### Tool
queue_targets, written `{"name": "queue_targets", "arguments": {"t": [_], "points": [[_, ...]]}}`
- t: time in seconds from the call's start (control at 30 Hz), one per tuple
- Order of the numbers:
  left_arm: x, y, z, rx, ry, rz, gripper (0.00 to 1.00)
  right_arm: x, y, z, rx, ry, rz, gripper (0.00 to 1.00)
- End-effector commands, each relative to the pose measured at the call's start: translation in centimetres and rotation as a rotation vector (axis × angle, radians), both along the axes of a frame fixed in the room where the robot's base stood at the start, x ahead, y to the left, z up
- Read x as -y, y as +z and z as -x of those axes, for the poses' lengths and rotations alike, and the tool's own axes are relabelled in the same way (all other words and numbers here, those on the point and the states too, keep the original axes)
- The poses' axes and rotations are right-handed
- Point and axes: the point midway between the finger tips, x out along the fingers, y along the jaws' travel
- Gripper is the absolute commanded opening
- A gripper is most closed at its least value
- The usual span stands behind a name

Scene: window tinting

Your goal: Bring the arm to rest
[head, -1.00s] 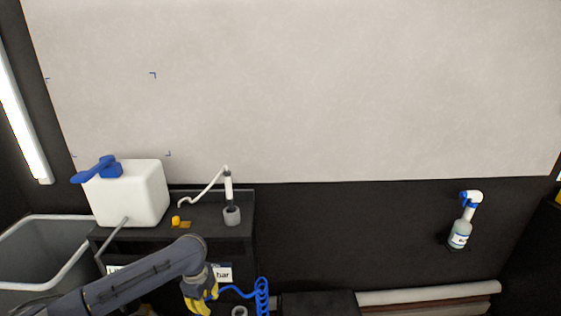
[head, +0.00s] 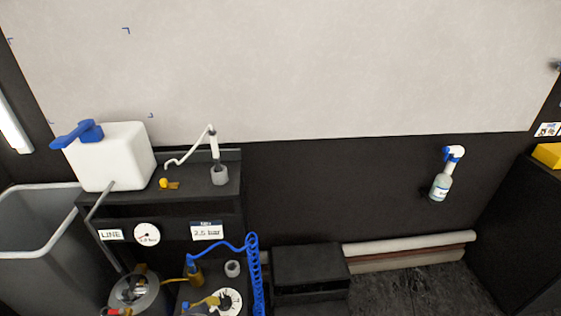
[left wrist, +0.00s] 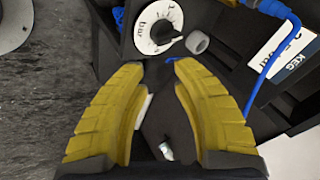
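My left gripper (left wrist: 160,64) shows in the left wrist view as two yellow curved fingers. Its tips are apart, and I see nothing held between them. Beyond the tips are a dark shelf, a round white gauge (left wrist: 158,27) and a grey ring (left wrist: 197,42). The left arm is not in the head view. My right gripper is in no view.
A white jug (head: 112,158) stands on the dark cabinet (head: 200,192), beside a grey bin (head: 40,252). A coiled blue hose (head: 254,275) hangs near a metal tank (head: 137,293). A spray bottle (head: 440,185) is on the right. Rolls (head: 410,244) lie low along the wall.

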Motion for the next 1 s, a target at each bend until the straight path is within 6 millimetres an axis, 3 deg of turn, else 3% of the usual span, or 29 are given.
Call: {"name": "queue_targets", "arguments": {"t": [0.1, 0.3, 0.77, 1.0], "points": [[-2.9, 0.4, 3.1, 0.025, 0.141, -0.011, 0.27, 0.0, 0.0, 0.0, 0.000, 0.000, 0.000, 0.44], [-6.8, 1.3, 6.6, 0.057, 0.297, -0.051, 0.27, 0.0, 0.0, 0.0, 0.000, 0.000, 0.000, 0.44], [-13.1, 3.3, 12.8, 0.089, 0.514, -0.153, 0.27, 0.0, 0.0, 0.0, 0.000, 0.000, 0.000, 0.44], [-12.0, -1.3, 11.8, 0.049, 0.497, -0.123, 0.27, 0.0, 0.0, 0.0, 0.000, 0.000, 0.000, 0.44]]}}
